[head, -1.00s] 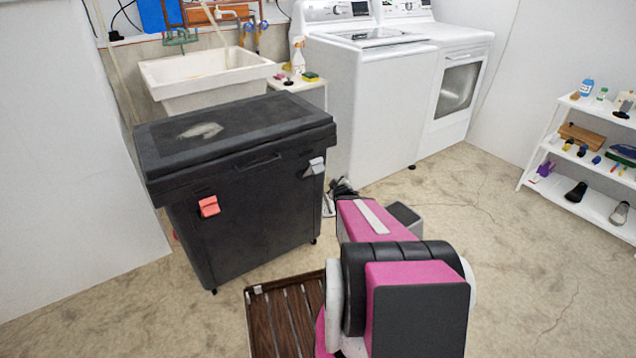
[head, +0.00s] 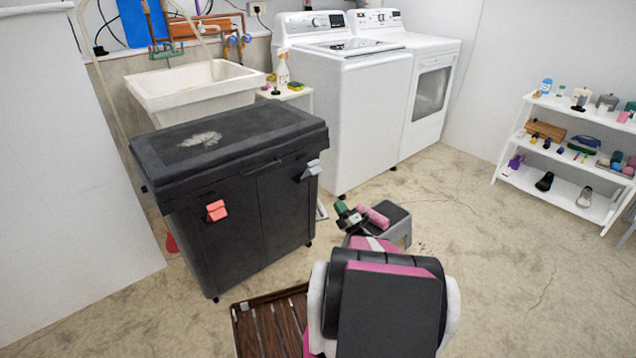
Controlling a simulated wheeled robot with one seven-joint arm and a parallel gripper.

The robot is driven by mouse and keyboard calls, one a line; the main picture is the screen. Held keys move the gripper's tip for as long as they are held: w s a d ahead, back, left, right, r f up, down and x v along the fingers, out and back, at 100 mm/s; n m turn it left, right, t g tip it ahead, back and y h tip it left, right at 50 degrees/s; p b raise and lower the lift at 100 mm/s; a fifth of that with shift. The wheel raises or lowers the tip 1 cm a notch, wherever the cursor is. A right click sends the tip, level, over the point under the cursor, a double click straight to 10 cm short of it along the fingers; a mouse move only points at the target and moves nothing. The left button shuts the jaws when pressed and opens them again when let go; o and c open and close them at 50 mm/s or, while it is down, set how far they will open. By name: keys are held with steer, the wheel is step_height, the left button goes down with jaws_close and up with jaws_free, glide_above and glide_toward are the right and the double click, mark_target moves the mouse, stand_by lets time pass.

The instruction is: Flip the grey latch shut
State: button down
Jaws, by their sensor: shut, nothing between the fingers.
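The grey latch (head: 311,170) is on the upper right of the black bin's (head: 240,235) front, just under the lid. Its flap stands out from the bin at a tilt. A red latch (head: 216,210) is on the left of the same front, also standing out. The bin's black lid (head: 255,140) lies down on the bin. My gripper (head: 345,213), small and dark with a green part, is to the right of and lower than the grey latch in the picture, apart from it. It is shut and empty. My pink and black arm hides part of the floor.
A dark slatted wooden mat (head: 262,325) lies in front of the bin. The washer (head: 350,115) and a sink (head: 190,95) are behind. A white shelf (head: 560,190) is at right. Floor between is clear.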

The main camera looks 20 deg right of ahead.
mark_target(318, 173)
steer(key=shift+s+a+n+y, duration=0.1)
steer(key=shift+s+n+y, duration=0.3)
steer(key=shift+s+y, duration=0.15)
steer(key=x, duration=1.4)
steer(key=shift+r, duration=0.1)
